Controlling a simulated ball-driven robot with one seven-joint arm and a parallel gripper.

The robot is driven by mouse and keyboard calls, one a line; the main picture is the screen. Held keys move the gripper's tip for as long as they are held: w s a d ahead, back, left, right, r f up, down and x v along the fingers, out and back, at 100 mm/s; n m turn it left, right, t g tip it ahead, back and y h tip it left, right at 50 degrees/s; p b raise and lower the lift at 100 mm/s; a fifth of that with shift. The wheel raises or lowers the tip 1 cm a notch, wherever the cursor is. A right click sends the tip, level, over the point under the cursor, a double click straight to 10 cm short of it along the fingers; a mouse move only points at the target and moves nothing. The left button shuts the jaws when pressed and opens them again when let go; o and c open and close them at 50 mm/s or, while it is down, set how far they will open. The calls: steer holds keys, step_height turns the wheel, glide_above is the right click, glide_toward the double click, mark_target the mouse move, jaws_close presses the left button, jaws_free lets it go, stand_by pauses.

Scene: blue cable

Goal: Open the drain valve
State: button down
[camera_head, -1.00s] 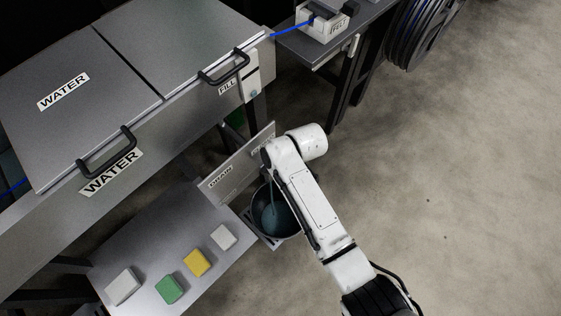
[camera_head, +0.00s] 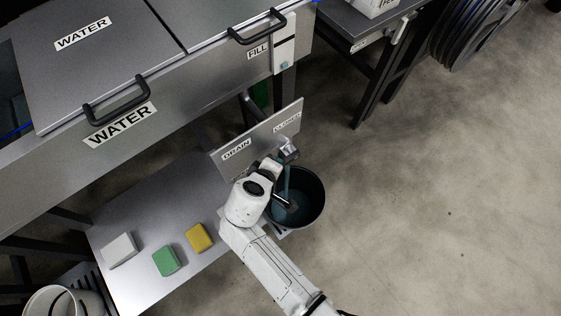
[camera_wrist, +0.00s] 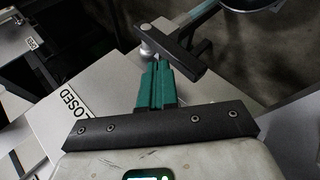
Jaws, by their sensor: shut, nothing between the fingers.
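The drain panel (camera_head: 262,132) carries the labels DRAIN and CLOSED. Its metal valve (camera_head: 289,152) sticks out over a dark bucket (camera_head: 313,205). A thin stream runs from the valve into the bluish water in the bucket. In the wrist view the valve's black lever (camera_wrist: 185,58) lies at an angle just beyond and to the right of my gripper (camera_wrist: 160,68). The teal fingers are shut together and empty. They are at the lever; I cannot tell whether they touch it. In the head view my wrist hides part of the valve area and the fingers.
A grey shelf (camera_head: 160,195) holds white, green and yellow blocks (camera_head: 198,238) left of my arm. The WATER tank (camera_head: 190,75) with black handles stands above it. A cable reel (camera_head: 470,35) is at upper right. The floor (camera_head: 440,190) to the right is open.

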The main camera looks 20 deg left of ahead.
steer(key=shift+s+a+f+b, duration=0.1)
steer(key=shift+s+f+b, duration=0.15)
steer(key=shift+f, duration=0.15)
steer(key=shift+s+a+f+b, duration=0.1)
steer(key=shift+f+b, duration=0.15)
steer(key=shift+f, duration=0.1)
